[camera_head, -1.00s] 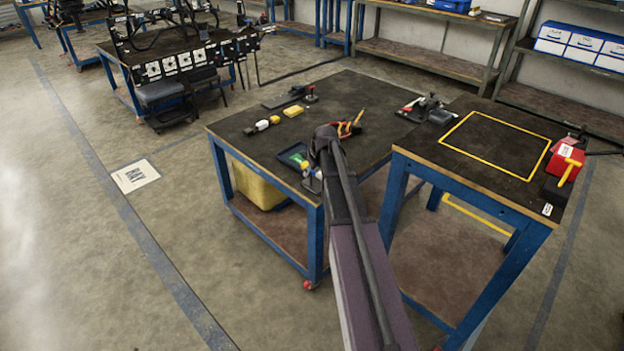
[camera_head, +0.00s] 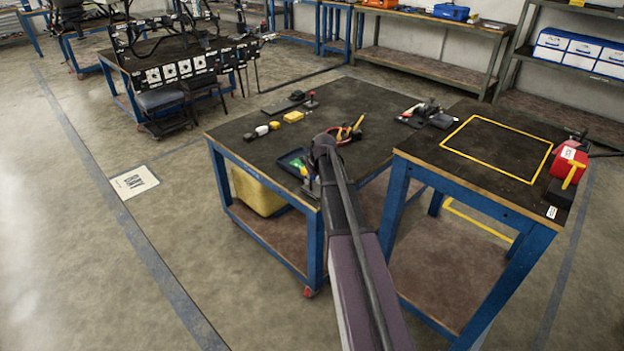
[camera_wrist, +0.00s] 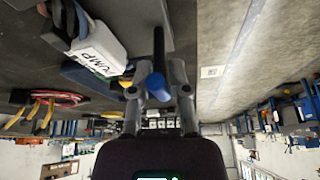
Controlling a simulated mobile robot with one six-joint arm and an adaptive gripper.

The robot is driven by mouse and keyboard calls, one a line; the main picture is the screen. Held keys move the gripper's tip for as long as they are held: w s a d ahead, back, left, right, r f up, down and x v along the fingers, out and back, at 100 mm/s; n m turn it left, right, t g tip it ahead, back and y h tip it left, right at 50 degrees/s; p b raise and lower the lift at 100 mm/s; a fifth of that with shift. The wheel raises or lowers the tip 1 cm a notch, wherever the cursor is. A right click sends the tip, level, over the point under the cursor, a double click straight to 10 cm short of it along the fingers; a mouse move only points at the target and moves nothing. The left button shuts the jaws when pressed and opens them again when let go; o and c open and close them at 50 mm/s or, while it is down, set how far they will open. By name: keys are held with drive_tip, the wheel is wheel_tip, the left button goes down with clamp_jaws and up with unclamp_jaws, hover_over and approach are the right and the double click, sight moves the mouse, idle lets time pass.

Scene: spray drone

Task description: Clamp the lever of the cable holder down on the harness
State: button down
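My gripper (camera_wrist: 157,98) shows in the wrist view with its two fingers apart. A dark bar with a blue end (camera_wrist: 156,82), which looks like a lever, lies between the fingers with a gap seen on both sides. In the head view my arm reaches over the near corner of the middle table (camera_head: 236,143) and hides most of my gripper and what is under it. I cannot clearly make out the cable holder's body or the harness in either view.
In the wrist view a white box marked PUMP (camera_wrist: 98,48) and yellow-handled pliers (camera_wrist: 42,105) lie to the left. In the head view a yellow block (camera_head: 293,116) lies farther back. The right table (camera_head: 475,190) has a yellow outline and a red box (camera_head: 566,160).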

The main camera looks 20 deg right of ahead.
drive_tip(key=shift+d, duration=0.15)
drive_tip(key=shift+y, duration=0.3)
drive_tip(key=y, duration=0.1)
drive_tip(key=d+y, duration=0.1)
drive_tip(key=g+b, duration=0.1)
drive_tip(key=shift+w+d+f+m+y, duration=0.25)
drive_tip(key=shift+w+m+y, duration=0.1)
drive_tip(key=shift+m+y, duration=0.05)
drive_tip(key=shift+w+d+f+g+y+b, duration=0.1)
drive_tip(key=shift+d+f+g+y+b, duration=0.15)
drive_tip(key=shift+y+b, duration=0.45)
drive_tip(key=shift+d+m+y, duration=0.15)
drive_tip(key=shift+m+y, duration=0.15)
drive_tip(key=shift+y, duration=0.2)
drive_tip(key=shift+r, duration=0.1)
